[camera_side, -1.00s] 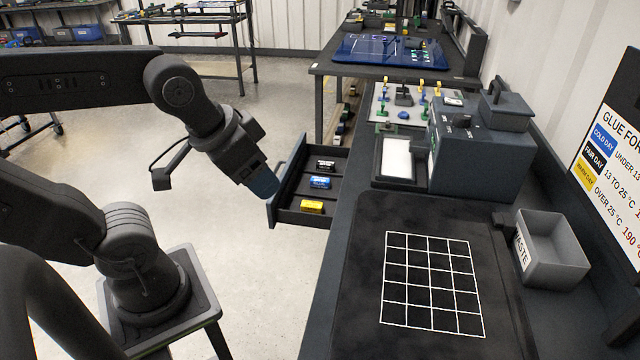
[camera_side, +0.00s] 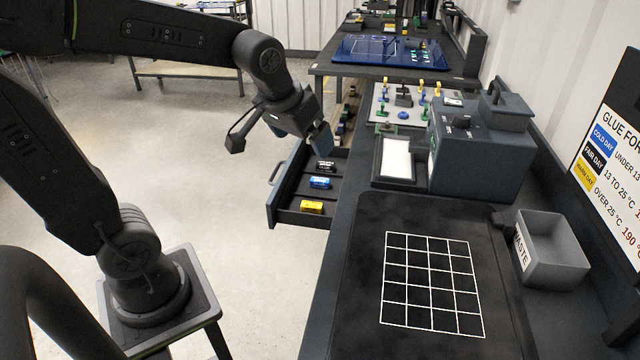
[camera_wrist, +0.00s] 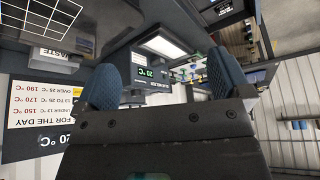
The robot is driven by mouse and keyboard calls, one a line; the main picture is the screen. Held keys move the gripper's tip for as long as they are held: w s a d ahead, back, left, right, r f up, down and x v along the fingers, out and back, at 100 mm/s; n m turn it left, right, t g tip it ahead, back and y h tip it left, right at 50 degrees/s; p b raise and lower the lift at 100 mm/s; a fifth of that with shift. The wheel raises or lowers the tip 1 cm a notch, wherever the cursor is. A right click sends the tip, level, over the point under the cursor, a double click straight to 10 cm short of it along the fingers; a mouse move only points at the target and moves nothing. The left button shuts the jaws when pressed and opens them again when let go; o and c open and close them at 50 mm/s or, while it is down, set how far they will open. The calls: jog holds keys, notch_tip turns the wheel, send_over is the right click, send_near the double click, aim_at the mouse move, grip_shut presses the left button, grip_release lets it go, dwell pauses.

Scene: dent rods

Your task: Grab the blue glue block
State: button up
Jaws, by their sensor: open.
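The blue glue block (camera_side: 320,183) lies in the middle of the open drawer (camera_side: 277,207), between a black block (camera_side: 326,166) behind it and a yellow block (camera_side: 311,207) in front. My gripper (camera_side: 320,138) is above the back part of the drawer, higher than the blocks and apart from them. In the wrist view my gripper (camera_wrist: 160,85) shows two blue fingers spread apart with nothing between them. The drawer blocks cannot be made out in the wrist view.
The drawer juts left from the dark bench. A grey glue machine (camera_side: 475,150), a gridded black mat (camera_side: 365,290) and a grey waste bin (camera_side: 552,250) are on the bench. A glue chart (camera_side: 610,150) stands at right. The floor left of the drawer is clear.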

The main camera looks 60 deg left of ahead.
jog(key=w+a+f+n, duration=0.2)
jog(key=w+a+f, duration=0.1)
jog(key=w+a, duration=0.3)
jog(key=n+g+y, duration=0.2)
jog(key=n, duration=0.2)
send_over(320, 179)
jog(key=s+d, duration=0.1)
jog(key=d, duration=0.1)
jog(key=f, duration=2.4)
jog(key=shift+s+a+f, duration=0.15)
jog(key=shift+a, duration=0.05)
jog(key=shift+s+x, duration=0.1)
jog(key=shift+x, duration=1.35)
jog(key=shift+s+x, duration=0.15)
jog(key=shift+x, duration=1.3)
jog(key=shift+d+f, duration=0.1)
jog(key=shift+d, duration=0.1)
jog(key=c, duration=1)
